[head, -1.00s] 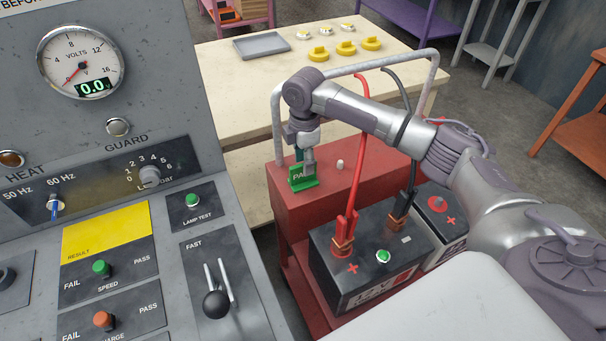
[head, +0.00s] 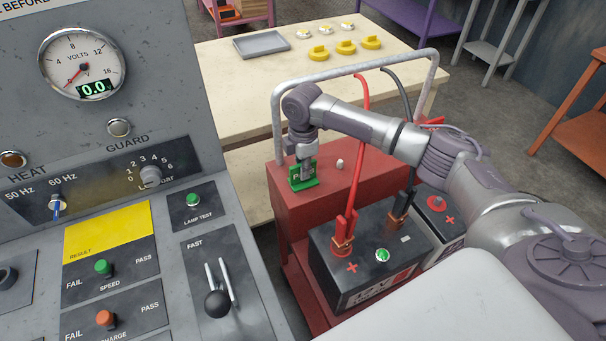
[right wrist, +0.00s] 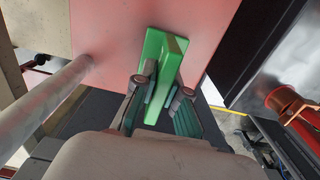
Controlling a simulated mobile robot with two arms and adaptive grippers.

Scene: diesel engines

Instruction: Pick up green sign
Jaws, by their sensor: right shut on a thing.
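The green sign (head: 304,179) stands on the top of the red cart (head: 345,190), near its left end. My right gripper (head: 305,160) reaches down onto it from above and is shut on it. In the right wrist view the green sign (right wrist: 162,75) sits between the two fingers of my right gripper (right wrist: 160,98), with the red surface behind it. The fingers cover part of the sign's face, so its lettering is hard to read. My left gripper is not in view.
A black battery (head: 365,262) with red and black cables stands in front of the cart's red top. A metal rail (head: 276,115) arches over the cart. A grey test console (head: 130,200) fills the left side. A table (head: 245,85) with a tray (head: 261,44) stands behind.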

